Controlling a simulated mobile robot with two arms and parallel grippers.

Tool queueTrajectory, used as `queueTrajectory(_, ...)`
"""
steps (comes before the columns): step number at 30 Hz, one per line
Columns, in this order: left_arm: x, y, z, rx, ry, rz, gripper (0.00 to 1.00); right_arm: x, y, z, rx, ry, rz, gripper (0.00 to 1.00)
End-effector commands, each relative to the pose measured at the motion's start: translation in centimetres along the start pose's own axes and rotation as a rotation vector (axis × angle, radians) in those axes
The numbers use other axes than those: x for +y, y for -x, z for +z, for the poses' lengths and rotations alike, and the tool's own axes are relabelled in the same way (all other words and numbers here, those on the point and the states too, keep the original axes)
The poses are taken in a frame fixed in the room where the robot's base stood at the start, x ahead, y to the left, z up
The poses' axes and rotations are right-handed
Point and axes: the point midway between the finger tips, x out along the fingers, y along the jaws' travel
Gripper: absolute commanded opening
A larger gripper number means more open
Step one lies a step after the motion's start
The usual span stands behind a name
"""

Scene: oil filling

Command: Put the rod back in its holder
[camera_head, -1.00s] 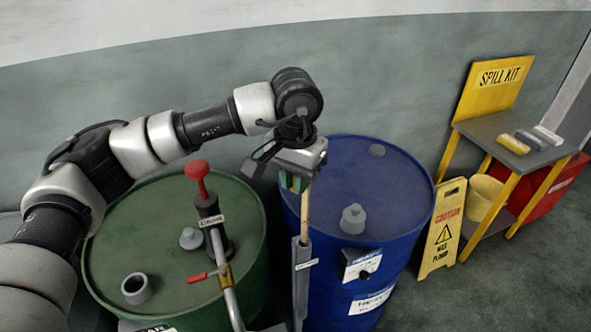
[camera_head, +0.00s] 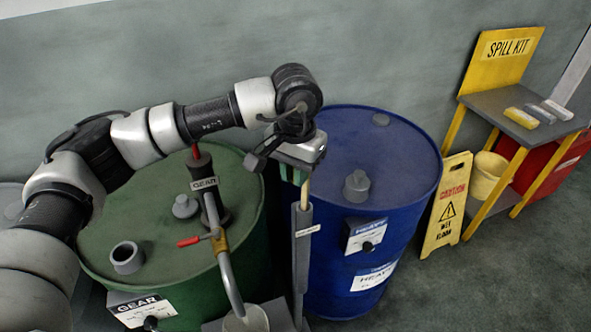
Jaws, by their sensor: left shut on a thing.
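My left gripper (camera_head: 298,174) is shut on the top of a thin tan rod (camera_head: 305,194), above the gap between the two drums. The rod is upright, and its lower end is inside a narrow grey upright holder (camera_head: 301,255) with a small white label. Only a short length of rod shows between the gripper and the holder's top. How deep the rod reaches is hidden. My right gripper is not in view.
A green drum (camera_head: 150,210) labelled GEAR carries a hand pump (camera_head: 208,190) with a spout over a grey container (camera_head: 246,320). A blue drum (camera_head: 385,165) stands right of the holder. A caution sign (camera_head: 446,205) and spill kit table (camera_head: 520,95) stand further right.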

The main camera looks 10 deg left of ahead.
Motion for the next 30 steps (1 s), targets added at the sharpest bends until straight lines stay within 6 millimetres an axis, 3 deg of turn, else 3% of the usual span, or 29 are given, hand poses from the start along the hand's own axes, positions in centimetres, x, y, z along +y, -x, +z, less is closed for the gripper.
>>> queueTrajectory(1, 0.0, -1.0, 0.0, 0.002, 0.0, 0.0, 0.0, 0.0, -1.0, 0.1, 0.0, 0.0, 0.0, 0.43)
queueTrajectory(21, 0.0, -7.7, 0.0, 0.002, 0.0, 0.0, 0.0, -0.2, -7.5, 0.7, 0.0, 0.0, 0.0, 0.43)
queueTrajectory(30, 0.0, -9.7, 0.0, 0.002, 0.0, 0.0, 0.0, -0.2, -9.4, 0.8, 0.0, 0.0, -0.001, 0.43)
